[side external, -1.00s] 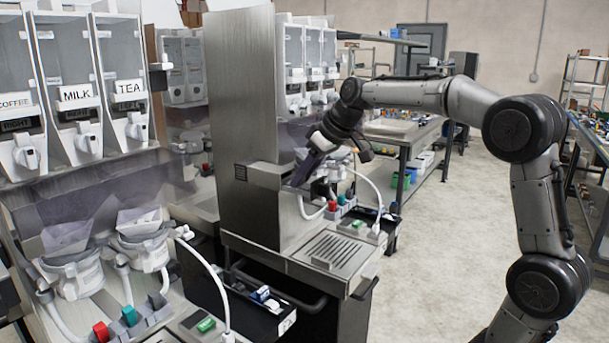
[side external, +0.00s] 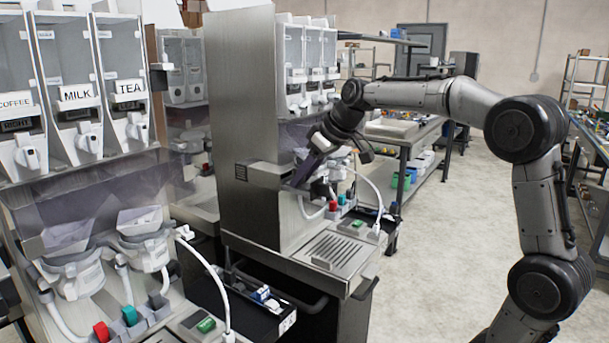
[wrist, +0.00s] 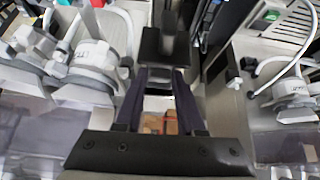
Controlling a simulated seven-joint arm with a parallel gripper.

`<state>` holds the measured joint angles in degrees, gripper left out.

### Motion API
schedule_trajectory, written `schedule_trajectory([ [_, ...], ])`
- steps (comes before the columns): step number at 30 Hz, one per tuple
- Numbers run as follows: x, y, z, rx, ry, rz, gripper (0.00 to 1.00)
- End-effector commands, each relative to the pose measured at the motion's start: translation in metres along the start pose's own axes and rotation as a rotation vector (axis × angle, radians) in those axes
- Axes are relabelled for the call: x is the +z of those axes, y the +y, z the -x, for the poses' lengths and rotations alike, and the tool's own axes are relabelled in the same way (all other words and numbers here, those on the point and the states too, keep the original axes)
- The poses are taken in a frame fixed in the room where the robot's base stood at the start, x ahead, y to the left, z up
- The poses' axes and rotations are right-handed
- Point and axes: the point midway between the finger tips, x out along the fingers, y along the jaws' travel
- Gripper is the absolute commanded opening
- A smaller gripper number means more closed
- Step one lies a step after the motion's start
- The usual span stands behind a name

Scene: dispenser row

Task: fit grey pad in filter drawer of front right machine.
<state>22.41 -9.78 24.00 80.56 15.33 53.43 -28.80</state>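My gripper (side external: 300,178) points down and left at the front of the middle machine (side external: 240,110), by its mixing area. In the wrist view its two dark fingers (wrist: 161,75) stand apart and run up to a dark block (wrist: 163,48) at their tips. I cannot tell whether they grip this block or whether it is the grey pad. No grey pad can be made out for certain. I cannot pick out the filter drawer; the machine's side panel and my gripper hide part of that area.
A second machine with coffee, milk and tea hoppers (side external: 78,95) stands at the left. A black tray (side external: 255,300) with small blue and white items sits low between the machines. A slotted drip grate (side external: 335,252) and white hoses are close to my gripper. Open floor (side external: 440,240) lies to the right.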

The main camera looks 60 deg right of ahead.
Motion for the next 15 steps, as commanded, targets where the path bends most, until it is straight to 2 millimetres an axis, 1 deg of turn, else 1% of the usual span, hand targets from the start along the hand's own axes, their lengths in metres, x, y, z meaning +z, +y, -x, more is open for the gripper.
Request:
schedule_trajectory([
  [1,0.0179,-0.0001,-0.0178,-0.016,-0.062,-0.007,0.47],
  [15,0.0175,-0.0008,-0.0159,-0.016,-0.062,-0.006,0.47],
])
